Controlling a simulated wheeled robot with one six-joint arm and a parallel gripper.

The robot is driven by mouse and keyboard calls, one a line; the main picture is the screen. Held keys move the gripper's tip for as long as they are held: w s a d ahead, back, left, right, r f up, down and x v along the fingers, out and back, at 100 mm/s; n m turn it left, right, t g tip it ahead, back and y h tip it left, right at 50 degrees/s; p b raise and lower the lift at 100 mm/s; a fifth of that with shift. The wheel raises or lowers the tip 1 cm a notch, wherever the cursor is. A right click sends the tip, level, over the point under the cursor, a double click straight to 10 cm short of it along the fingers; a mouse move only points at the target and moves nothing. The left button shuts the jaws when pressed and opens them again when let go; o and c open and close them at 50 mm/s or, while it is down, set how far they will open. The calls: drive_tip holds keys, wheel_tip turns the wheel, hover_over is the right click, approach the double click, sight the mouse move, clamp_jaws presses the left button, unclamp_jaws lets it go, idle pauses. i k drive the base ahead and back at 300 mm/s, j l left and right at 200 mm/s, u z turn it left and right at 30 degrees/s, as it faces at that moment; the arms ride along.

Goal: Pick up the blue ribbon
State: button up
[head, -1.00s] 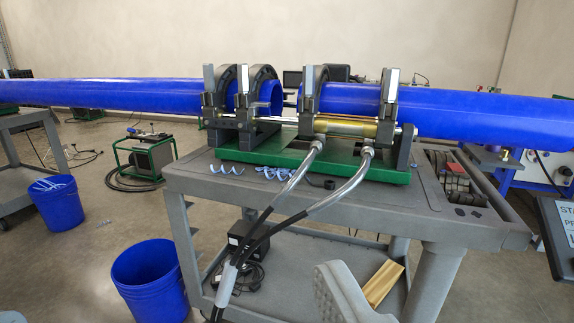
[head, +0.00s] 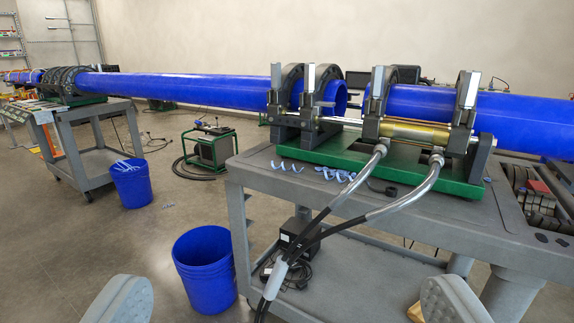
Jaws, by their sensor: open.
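Curly light-blue ribbon shavings lie on the grey cart top, in front of the green base of the fusion machine. One separate curl of blue ribbon (head: 287,166) lies to the left, and a small bunch of curls (head: 335,174) lies to its right by the hoses. My gripper (head: 288,299) shows as two grey fingers at the bottom edge, wide apart and empty. It is open, nearer the camera than the cart and apart from the ribbon.
The fusion machine (head: 378,158) clamps blue pipes on the cart (head: 238,184). Hoses (head: 345,204) hang over the cart's front edge. A blue bucket (head: 205,262) stands left of the cart. A farther bucket (head: 131,186) holds ribbon scraps. Floor between the buckets is mostly clear.

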sight(282, 164)
drive_tip(key=i+j+z, duration=0.2)
drive_tip(key=i+j, duration=0.3)
drive_tip(key=i, duration=0.25)
drive_tip(key=i+j+z, duration=0.25)
drive_tip(key=i+j, duration=0.35)
drive_tip(key=i, duration=0.15)
